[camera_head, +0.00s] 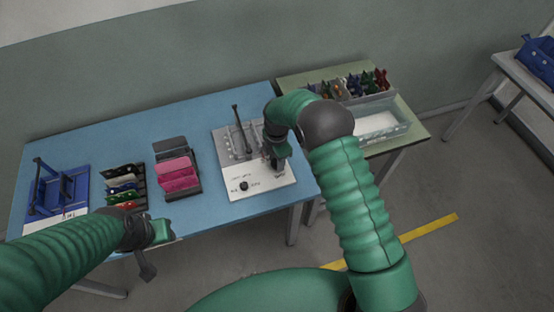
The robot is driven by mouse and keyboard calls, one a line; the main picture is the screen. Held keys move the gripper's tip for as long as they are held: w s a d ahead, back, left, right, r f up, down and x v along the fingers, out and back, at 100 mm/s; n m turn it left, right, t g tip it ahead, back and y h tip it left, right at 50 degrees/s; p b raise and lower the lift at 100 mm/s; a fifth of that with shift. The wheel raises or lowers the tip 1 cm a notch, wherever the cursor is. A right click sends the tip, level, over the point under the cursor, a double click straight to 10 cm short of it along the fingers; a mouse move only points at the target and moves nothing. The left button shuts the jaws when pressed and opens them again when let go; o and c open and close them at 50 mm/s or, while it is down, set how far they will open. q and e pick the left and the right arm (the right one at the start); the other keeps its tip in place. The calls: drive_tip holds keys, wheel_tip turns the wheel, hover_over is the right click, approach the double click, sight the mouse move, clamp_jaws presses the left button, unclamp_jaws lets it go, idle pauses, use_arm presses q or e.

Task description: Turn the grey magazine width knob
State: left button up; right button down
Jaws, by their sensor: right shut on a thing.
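A grey and white machine (235,180) with an upright dark lever stands on the right part of the blue table. A small black knob (244,186) shows on its white front panel. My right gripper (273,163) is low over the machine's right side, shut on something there. The thing between its fingers is hidden by the gripper, so I cannot tell from sight that it is the grey magazine width knob. My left gripper (147,268) hangs in front of the table's near edge, away from the machine. Its fingers are too small and dark to read.
On the blue table (215,105) stand a rack of pink pieces (178,183), a rack of mixed cards (122,183) and a blue device (58,192). A green table (408,122) at right holds a clear bin (385,135) and several coloured tools (365,84).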

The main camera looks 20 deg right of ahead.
drive_tip(key=m, duration=0.5)
drive_tip(key=shift+w+m, duration=0.1)
drive_tip(key=shift+m, duration=0.2)
drive_tip(key=m, duration=0.6)
drive_tip(key=shift+r, duration=0.1)
drive_tip(key=m, duration=0.5)
drive_tip(key=shift+w+m, duration=0.15)
drive_tip(key=shift+m, duration=0.25)
drive_tip(key=m, duration=0.6)
drive_tip(key=shift+r, duration=0.15)
drive_tip(key=m, duration=0.5)
drive_tip(key=shift+m+p, duration=0.4)
drive_tip(key=m, duration=0.5)
drive_tip(key=shift+w+d, duration=0.1)
drive_tip(key=m+p, duration=0.1)
drive_tip(key=m, duration=0.4)
drive_tip(key=shift+m, duration=0.4)
drive_tip(key=shift+m+p, duration=0.3)
drive_tip(key=shift+m, duration=2.3)
